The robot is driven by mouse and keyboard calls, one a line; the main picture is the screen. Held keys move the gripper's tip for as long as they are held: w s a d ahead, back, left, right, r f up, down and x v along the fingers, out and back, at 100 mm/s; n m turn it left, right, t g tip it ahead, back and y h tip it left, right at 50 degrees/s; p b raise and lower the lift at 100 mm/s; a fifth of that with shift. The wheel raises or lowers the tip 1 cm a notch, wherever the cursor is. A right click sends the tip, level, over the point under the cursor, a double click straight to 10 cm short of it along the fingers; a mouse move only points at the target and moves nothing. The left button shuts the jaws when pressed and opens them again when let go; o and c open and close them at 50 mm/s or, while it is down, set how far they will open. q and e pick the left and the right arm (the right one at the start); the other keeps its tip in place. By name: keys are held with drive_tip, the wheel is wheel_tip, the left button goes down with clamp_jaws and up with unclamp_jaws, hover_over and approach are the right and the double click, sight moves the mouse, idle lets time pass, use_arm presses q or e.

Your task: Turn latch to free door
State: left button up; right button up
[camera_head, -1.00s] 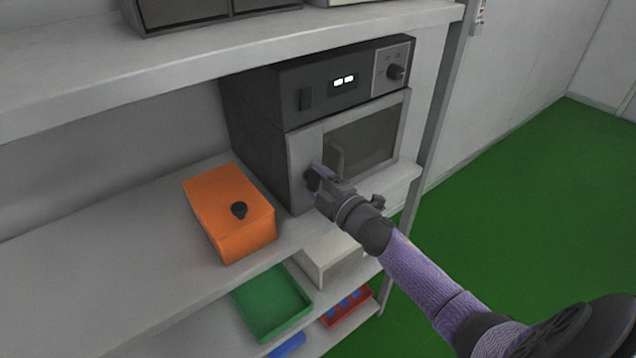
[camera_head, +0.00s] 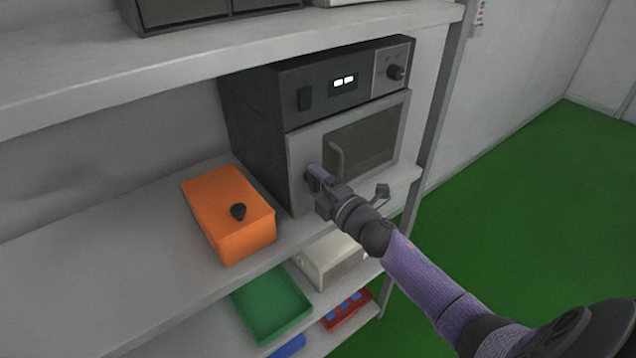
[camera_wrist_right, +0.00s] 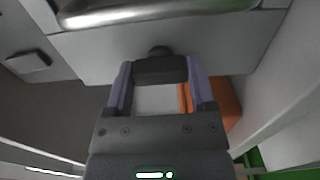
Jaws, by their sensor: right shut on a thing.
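A grey oven-like box (camera_head: 262,135) with a dark top panel stands on the middle shelf. Its light grey door (camera_head: 300,150) has a dark window and a curved handle (camera_head: 338,160), and looks closed. My right gripper (camera_head: 318,176) is at the left part of the door, left of the handle. In the right wrist view its two purple fingers (camera_wrist_right: 160,80) are shut on a dark latch (camera_wrist_right: 160,68) that sticks out from the door. In the head view the gripper mostly hides the latch. My left gripper is not in view.
An orange box (camera_head: 228,205) with a black knob sits left of the oven. A green tray (camera_head: 272,303), a white box (camera_head: 330,258) and a red bin (camera_head: 347,310) are on the shelf below. A shelf post (camera_head: 440,100) stands at the right.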

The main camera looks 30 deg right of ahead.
drive_tip(key=o, duration=1.2)
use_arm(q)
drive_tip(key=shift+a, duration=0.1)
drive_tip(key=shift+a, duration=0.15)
use_arm(e)
drive_tip(key=shift+s, duration=0.4)
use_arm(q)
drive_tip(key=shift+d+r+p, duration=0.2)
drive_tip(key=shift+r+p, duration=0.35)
use_arm(e)
drive_tip(key=s, duration=0.9)
drive_tip(key=shift+d, duration=0.35)
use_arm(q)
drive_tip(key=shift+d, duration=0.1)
